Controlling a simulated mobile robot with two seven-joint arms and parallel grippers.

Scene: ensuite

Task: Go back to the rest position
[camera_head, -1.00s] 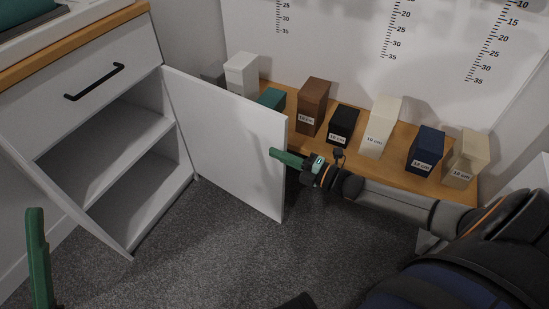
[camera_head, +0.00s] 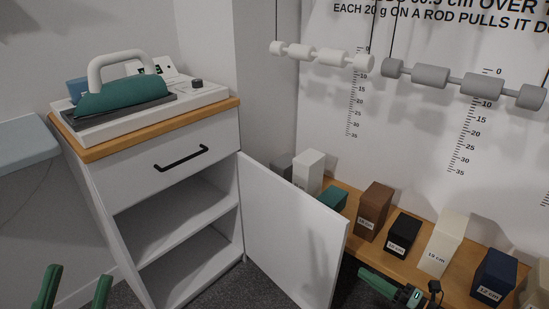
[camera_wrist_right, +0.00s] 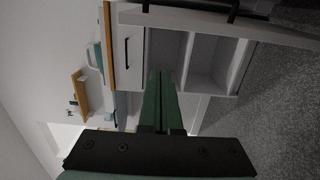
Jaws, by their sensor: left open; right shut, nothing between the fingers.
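My left gripper (camera_head: 75,290) shows at the bottom left of the head view, its two green fingers apart with nothing between them. My right gripper (camera_head: 370,280) is at the bottom right of the head view, in front of the wooden bench and right of the open cabinet door (camera_head: 293,232). In the right wrist view its green fingers (camera_wrist_right: 160,85) lie together, with nothing held. The white cabinet (camera_head: 165,195) stands open, its shelves bare where visible. Its drawer (camera_head: 180,160) is closed.
A wooden bench (camera_head: 408,262) carries several labelled blocks, among them a brown block (camera_head: 374,210) and a black block (camera_head: 403,235). White rollers (camera_head: 330,57) and grey rollers (camera_head: 462,82) hang above. A device with a green pad (camera_head: 122,95) sits on the cabinet top. Carpet shows in the right wrist view (camera_wrist_right: 270,90).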

